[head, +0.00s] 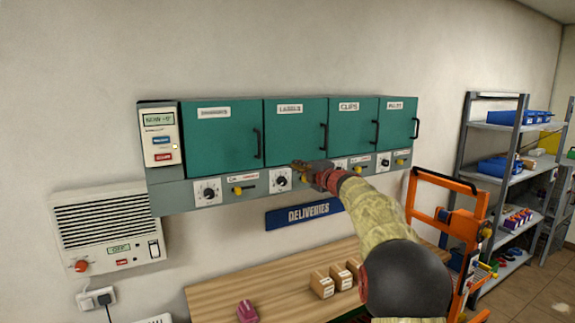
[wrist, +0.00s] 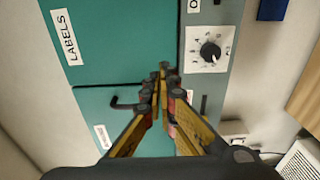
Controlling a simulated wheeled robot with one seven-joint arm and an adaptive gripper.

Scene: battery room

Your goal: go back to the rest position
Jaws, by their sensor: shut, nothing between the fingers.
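My gripper (head: 302,166) is at the end of my raised arm, in front of the lower part of the wall cabinet. In the wrist view my gripper (wrist: 163,72) has its yellow-and-black fingers together, with nothing between the tips. Behind it are the closed teal LABELS door (head: 291,137) and the strip of knobs below. In the wrist view a white dial plate with a black knob (wrist: 210,52) lies right of the fingertips. I cannot tell whether the fingers touch the cabinet. The task names no other object.
A bench (head: 215,297) below holds a pink object (head: 247,312) and small boxes (head: 322,284). An orange trolley frame (head: 450,183) stands right of my arm, before grey shelving (head: 497,125). A heater-like wall unit (head: 108,228) hangs left. Dark door handles (head: 257,143) stick out nearby.

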